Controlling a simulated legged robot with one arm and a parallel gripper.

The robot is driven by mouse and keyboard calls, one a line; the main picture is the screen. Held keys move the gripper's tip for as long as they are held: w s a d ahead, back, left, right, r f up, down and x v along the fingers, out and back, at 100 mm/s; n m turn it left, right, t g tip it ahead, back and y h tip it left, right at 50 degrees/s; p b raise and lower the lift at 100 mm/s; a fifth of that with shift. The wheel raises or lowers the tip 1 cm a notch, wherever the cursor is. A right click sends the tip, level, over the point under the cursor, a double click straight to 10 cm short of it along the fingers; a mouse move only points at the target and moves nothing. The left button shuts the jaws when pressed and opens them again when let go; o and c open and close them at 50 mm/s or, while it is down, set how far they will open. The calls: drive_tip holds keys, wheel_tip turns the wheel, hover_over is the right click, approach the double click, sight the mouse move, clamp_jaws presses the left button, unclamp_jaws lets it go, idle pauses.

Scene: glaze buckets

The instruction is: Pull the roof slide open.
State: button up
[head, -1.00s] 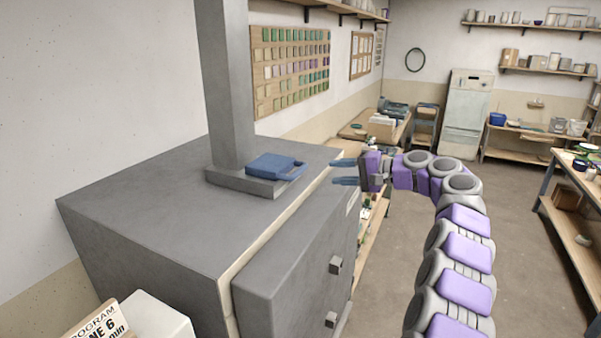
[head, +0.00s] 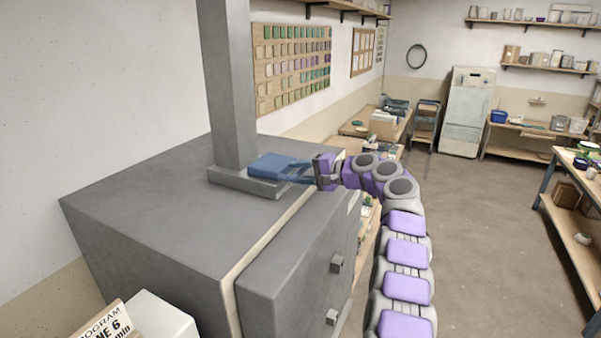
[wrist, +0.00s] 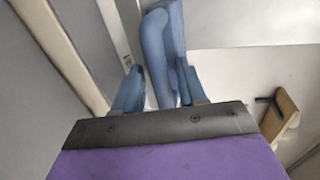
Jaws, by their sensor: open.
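The roof slide (head: 270,165) is a blue plate with a loop handle, set in the grey collar at the foot of the flue on the kiln roof. My gripper (head: 294,173) has come to the slide from the right. In the wrist view, the slide's blue handle (wrist: 158,50) reaches down between the two open blue fingers of my gripper (wrist: 157,78). The fingers stand on both sides of the handle with gaps showing, and I cannot tell whether either touches it. In the head view, fingers and handle overlap and share a similar blue.
The grey flue (head: 227,90) rises from the kiln roof (head: 165,215) just behind the slide. The kiln door (head: 300,265) has two small grey knobs on its right side. Open floor (head: 480,260) lies to the right. A program sign (head: 103,322) stands at lower left.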

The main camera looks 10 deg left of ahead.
drive_tip(key=shift+c, duration=0.3)
clamp_jaws()
drive_tip(key=shift+d, duration=0.15)
drive_tip(key=shift+s+d+f+b, duration=0.1)
drive_tip(key=shift+s+d+b, duration=0.3)
drive_tip(key=shift+d, duration=0.5)
drive_tip(key=shift+s+d+b, duration=0.3)
drive_tip(key=shift+d+b, duration=0.05)
drive_tip(key=shift+d, duration=0.5)
drive_tip(key=shift+s+d+f+b, duration=0.1)
drive_tip(key=shift+s+d+b, duration=0.3)
drive_tip(key=shift+d, duration=0.5)
drive_tip(key=shift+o, duration=0.3)
unclamp_jaws()
drive_tip(key=shift+w, duration=0.15)
drive_tip(key=shift+a+r, duration=0.1)
drive_tip(key=shift+r, duration=0.1)
